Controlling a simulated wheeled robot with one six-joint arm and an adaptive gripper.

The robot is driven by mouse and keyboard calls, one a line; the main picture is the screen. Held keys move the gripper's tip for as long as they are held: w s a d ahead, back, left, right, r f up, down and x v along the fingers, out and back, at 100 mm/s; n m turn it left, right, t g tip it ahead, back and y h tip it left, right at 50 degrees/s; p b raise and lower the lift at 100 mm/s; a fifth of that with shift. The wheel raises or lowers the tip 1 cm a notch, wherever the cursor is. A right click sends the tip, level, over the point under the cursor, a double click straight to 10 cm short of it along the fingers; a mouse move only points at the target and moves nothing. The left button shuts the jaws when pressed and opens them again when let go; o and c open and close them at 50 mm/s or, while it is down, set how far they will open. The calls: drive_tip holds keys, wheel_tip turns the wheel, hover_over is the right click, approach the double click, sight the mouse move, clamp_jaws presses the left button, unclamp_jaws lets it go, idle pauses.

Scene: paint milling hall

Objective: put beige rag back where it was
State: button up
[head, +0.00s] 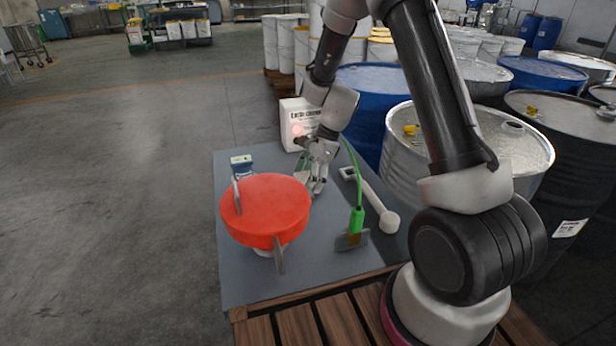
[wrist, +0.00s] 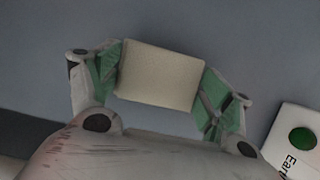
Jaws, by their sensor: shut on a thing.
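The beige rag (wrist: 158,75) shows in the wrist view as a pale, block-like folded piece between the green pads of my gripper (wrist: 163,78). The pads press on it from left and right. Below it is plain grey surface; I cannot tell whether it touches that surface. In the head view my gripper (head: 316,176) points down over the far part of the grey tabletop (head: 290,288), just right of and behind the red round lid. The rag is hidden there behind the fingers.
A red lid (head: 265,208) with metal clamps stands at the left. Drums (head: 404,165) crowd the right.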

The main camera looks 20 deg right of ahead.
drive_tip(key=o, duration=1)
drive_tip(key=shift+o, duration=0.2)
drive_tip(key=s+d+r+n+t+h, duration=0.1)
drive_tip(key=s+d+r+n, duration=0.15)
drive_tip(key=r, duration=0.75)
drive_tip(key=s+d+r+n, duration=0.2)
drive_tip(key=s+d+r, duration=0.2)
drive_tip(key=r, duration=0.6)
drive_tip(key=s+d+r+n+t+h, duration=0.1)
drive_tip(key=s+d+r+n, duration=0.1)
drive_tip(key=s, duration=0.5)
drive_tip(key=s+d+r+n+t+h, duration=0.1)
drive_tip(key=s+d+r+n, duration=0.2)
drive_tip(key=s+n, duration=0.4)
drive_tip(key=s+d+r+n+t+h, duration=0.1)
drive_tip(key=s+d+r+n, duration=0.2)
drive_tip(key=s, duration=0.4)
drive_tip(key=shift+s+r+n+h, duration=0.3)
drive_tip(key=shift+r+n, duration=0.15)
drive_tip(key=shift+n, duration=0.3)
